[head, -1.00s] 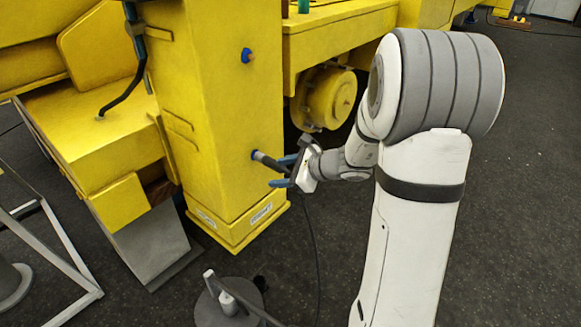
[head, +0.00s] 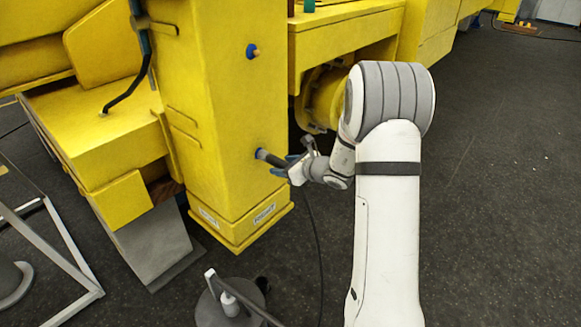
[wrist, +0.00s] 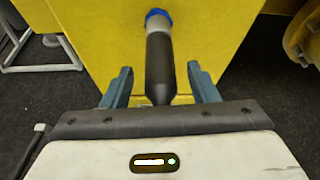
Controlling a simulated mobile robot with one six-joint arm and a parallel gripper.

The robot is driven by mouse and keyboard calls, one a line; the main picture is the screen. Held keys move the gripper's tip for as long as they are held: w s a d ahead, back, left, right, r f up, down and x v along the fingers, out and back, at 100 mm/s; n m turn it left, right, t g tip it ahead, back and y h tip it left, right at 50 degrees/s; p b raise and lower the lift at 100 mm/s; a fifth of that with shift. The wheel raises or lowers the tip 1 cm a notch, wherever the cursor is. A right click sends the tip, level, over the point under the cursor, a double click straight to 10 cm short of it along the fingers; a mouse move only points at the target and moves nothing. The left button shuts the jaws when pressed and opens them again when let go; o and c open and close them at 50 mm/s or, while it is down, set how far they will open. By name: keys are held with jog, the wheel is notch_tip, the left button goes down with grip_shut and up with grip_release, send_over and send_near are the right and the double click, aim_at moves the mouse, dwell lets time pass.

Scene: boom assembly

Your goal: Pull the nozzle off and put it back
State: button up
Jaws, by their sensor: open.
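My gripper (wrist: 158,80) is open, with one blue finger on each side of the nozzle. Gaps show between the fingers and the nozzle in the wrist view. In the head view the gripper (head: 279,167) partly hides the nozzle's outer end.
A second blue fitting (head: 252,51) is higher on the column. A black cable (head: 316,240) hangs below my gripper to the floor. A round grey stand (head: 228,305) is below, and a metal frame (head: 50,240) is at left. Dark floor is open at right.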

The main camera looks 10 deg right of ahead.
grip_shut()
dwell(1.0)
